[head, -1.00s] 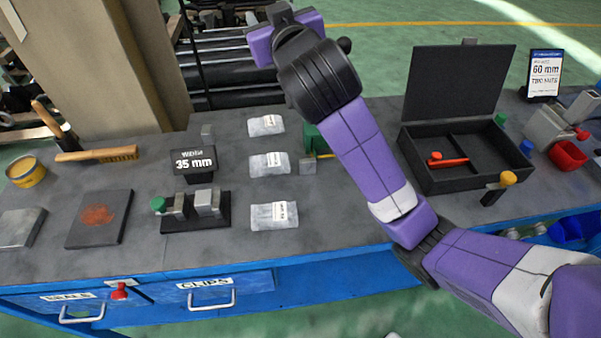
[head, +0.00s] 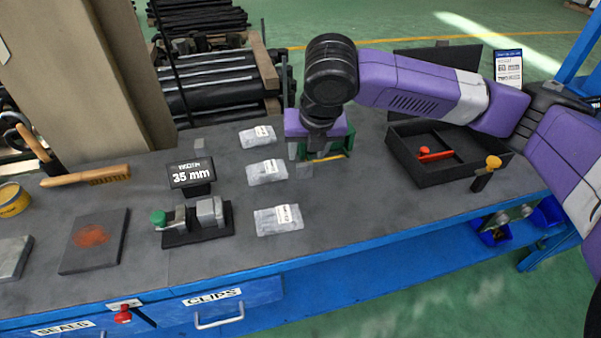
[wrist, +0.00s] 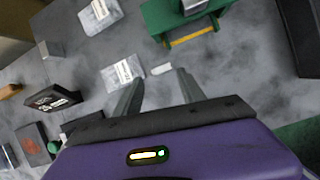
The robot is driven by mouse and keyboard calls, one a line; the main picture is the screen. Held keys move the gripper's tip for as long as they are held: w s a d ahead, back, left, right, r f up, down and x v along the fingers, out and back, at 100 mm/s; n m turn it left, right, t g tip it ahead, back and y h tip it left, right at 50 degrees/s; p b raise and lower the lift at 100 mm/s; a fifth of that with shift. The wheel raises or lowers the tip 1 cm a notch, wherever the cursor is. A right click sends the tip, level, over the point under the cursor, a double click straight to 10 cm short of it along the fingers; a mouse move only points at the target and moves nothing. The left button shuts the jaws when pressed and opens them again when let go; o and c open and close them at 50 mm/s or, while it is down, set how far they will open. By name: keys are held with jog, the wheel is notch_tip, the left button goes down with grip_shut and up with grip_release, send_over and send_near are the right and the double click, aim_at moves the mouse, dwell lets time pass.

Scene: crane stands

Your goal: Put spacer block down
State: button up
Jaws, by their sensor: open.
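A small grey block (head: 304,170), which looks like the spacer block, sits on the bench in front of the green stand (head: 345,145). My gripper (head: 312,148) points down over the bench beside the stand; its fingertips are partly hidden in the head view. In the wrist view my gripper (wrist: 160,76) has its two fingers apart. A small pale piece (wrist: 161,69) shows between the fingertips; I cannot tell if it is the block's face. The green stand (wrist: 180,22) lies just beyond, with a grey part (wrist: 193,5) on top.
Grey packets (head: 267,171) lie left of my gripper. A 35 mm sign (head: 191,173) and a clamp fixture (head: 196,222) stand farther left. A black open case (head: 440,160) is to the right, and a second grey block (wrist: 50,49) is behind the sign.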

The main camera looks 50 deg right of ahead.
aim_at(305, 165)
jog(key=shift+n, duration=0.9)
jog(key=x, duration=0.7)
jog(key=shift+d+f, duration=0.1)
jog(key=shift+f, duration=0.35)
jog(key=shift+c, duration=0.2)
jog(key=shift+s, duration=0.1)
grip_shut()
